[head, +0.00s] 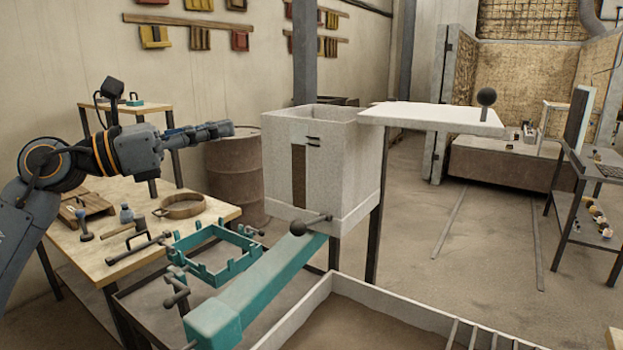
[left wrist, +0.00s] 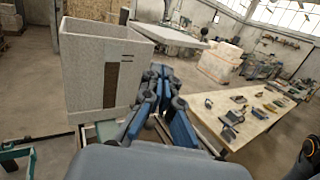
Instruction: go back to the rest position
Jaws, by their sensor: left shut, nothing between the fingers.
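My left gripper (head: 228,128) is raised above the wooden work table (head: 225,213) at the left, its fingers pointing right toward the pale box-shaped furnace (head: 350,150). The fingers are shut and hold nothing. A small gap appears between the fingertips and the furnace wall in the head view. In the left wrist view the shut blue fingers (left wrist: 160,75) point away from the camera, with the furnace (left wrist: 105,65) to their left and the work table (left wrist: 265,118) to their right. My right gripper is in neither view.
A teal frame (head: 215,255) and a teal beam (head: 250,290) lie low in front. A rusty barrel (head: 236,175) stands behind the gripper. A white slab (head: 430,117) juts right from the furnace.

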